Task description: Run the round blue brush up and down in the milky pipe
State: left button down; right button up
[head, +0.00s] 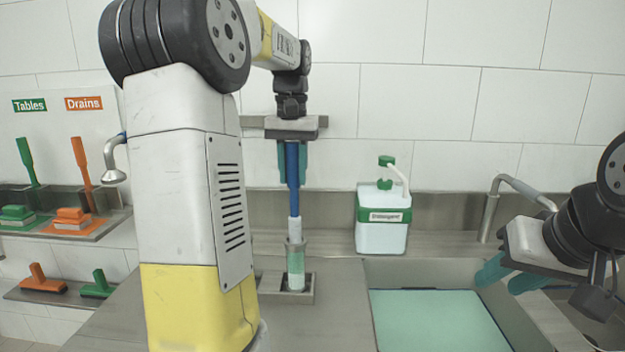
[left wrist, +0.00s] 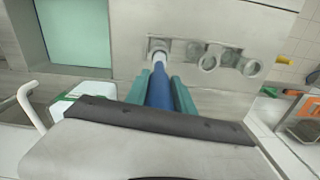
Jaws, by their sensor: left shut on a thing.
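The blue brush (head: 293,180) stands upright, its blue handle running down to a pale lower section. My left gripper (head: 292,180) is shut on the handle, with one teal finger on each side. The brush's lower end goes into the milky pipe (head: 296,262), which stands upright in a metal holder on the counter. Its bristles cannot be made out clearly. In the left wrist view the blue handle (left wrist: 159,90) points away between the fingers towards the holder. My right gripper (head: 508,276) is open and empty, over the right side of the sink.
A sink (head: 440,315) with greenish water lies right of the pipe. A detergent bottle (head: 382,222) stands behind it, and a tap (head: 492,212) rises at its back right. Racks (head: 60,225) with green and orange brushes hang at left. Round holders (left wrist: 210,59) show beside the pipe.

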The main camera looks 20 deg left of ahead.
aim_at(292, 142)
pick_arm(q)
jog(key=shift+f, duration=4.25)
jog(key=shift+r, duration=4.3)
jog(key=shift+r, duration=3.95)
jog(key=shift+s, duration=0.1)
